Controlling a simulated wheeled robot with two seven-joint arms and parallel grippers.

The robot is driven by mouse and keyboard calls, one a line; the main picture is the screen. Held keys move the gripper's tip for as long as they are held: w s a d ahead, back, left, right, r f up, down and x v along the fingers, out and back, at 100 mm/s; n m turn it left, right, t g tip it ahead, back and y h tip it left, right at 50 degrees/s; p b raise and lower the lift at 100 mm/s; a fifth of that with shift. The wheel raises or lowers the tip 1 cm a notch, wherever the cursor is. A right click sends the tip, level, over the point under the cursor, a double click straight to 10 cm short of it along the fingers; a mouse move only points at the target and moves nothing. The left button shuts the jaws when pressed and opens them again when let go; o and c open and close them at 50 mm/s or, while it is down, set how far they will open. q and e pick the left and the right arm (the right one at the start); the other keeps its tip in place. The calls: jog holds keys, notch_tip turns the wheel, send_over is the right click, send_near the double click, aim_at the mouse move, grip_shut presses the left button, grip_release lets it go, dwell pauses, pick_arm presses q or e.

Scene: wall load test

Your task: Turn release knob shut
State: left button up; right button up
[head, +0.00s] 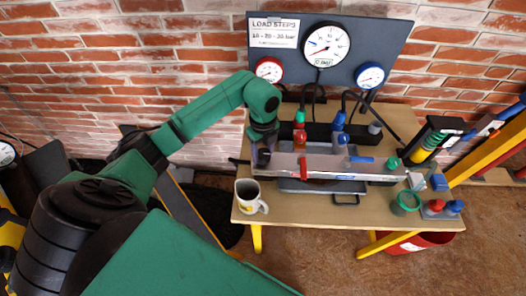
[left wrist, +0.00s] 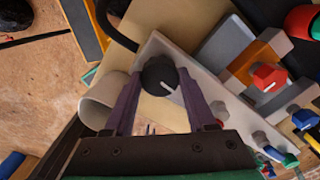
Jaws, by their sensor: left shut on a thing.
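The release knob, black with a white pointer line, is at the left end of the grey pump block (head: 340,167). In the left wrist view the knob (left wrist: 160,75) sits between the fingertips of my left gripper (left wrist: 158,88), which is shut on it. The pointer line runs toward the lower right of that view. In the head view my left gripper (head: 264,143) reaches down from above onto the knob (head: 263,158), partly hiding it. My right gripper is not in view.
A white mug (head: 247,196) stands at the table's front left, close to my gripper. Behind, a dark panel holds a large gauge (head: 325,46), a red gauge (head: 269,69) and a blue gauge (head: 370,75). A green cup (head: 405,203) stands at the right. Hoses curve behind the block.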

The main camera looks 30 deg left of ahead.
pick_arm(q)
jog(key=m+b, duration=0.2)
jog(key=m, duration=0.2)
jog(key=shift+w+m+b, duration=0.1)
jog(key=shift+m+b, duration=0.2)
jog(key=shift+m, duration=0.1)
jog(key=m+b, duration=0.2)
jog(key=m, duration=0.2)
jog(key=m+b, duration=0.2)
jog(key=m, duration=0.3)
jog(key=shift+b, duration=0.3)
jog(key=shift+r+m+b, duration=0.1)
jog(key=shift+m+b, duration=0.55)
jog(key=shift+m, duration=1.05)
jog(key=o, duration=1.4)
jog(key=shift+c, duration=0.2)
